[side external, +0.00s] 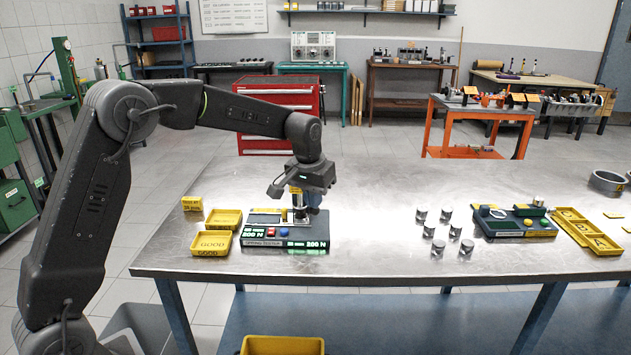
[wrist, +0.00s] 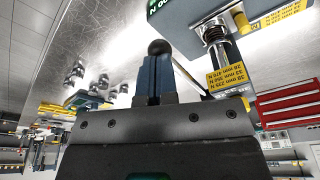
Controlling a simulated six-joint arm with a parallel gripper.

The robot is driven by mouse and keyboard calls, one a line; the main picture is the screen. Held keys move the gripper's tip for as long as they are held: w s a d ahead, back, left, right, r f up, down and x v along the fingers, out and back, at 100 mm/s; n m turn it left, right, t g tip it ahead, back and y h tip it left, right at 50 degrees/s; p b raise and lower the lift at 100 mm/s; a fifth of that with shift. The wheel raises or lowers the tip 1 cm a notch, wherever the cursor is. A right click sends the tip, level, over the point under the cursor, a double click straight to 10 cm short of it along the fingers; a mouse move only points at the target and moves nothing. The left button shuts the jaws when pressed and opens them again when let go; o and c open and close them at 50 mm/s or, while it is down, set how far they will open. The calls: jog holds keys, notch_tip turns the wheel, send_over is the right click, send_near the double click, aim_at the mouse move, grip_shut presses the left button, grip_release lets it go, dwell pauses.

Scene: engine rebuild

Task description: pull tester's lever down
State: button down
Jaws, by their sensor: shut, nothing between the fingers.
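The spring tester (side external: 285,232) stands on the metal table, with green-lit readouts and a red and a blue button on its front. My gripper (side external: 314,200) is at the tester's column, with its blue fingers pointing down. In the wrist view the fingers (wrist: 154,78) are shut together with nothing between them. A black ball knob (wrist: 158,47), seemingly the lever's, shows just past the fingertips. I cannot tell whether they touch it. The tester's spring (wrist: 214,36) and a yellow label (wrist: 228,78) are to the right of the fingers.
Yellow trays (side external: 211,243) sit left of the tester. Several small metal cylinders (side external: 438,246) stand to its right, then a dark green fixture (side external: 514,222) and a yellow sectioned tray (side external: 590,233). The table (side external: 375,230) is clear between tester and cylinders.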

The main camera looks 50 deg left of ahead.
notch_tip(320, 180, up, 10)
jog(key=shift+w+a, duration=0.25)
dwell(1.1)
jog(key=s+d+r+m+t, duration=0.1)
jog(key=s+d+r, duration=0.15)
jog(key=s, duration=0.65)
jog(key=s+d+r+m+t, duration=0.1)
jog(key=s+d, duration=0.2)
jog(key=s, duration=0.5)
jog(key=s+d+f, duration=0.1)
jog(key=s+f, duration=0.2)
jog(key=s, duration=0.4)
jog(key=s+d+f+m+t, duration=0.1)
jog(key=s+f, duration=0.3)
jog(key=s, duration=0.3)
jog(key=shift+s+d+h, duration=0.3)
jog(key=shift+s, duration=0.05)
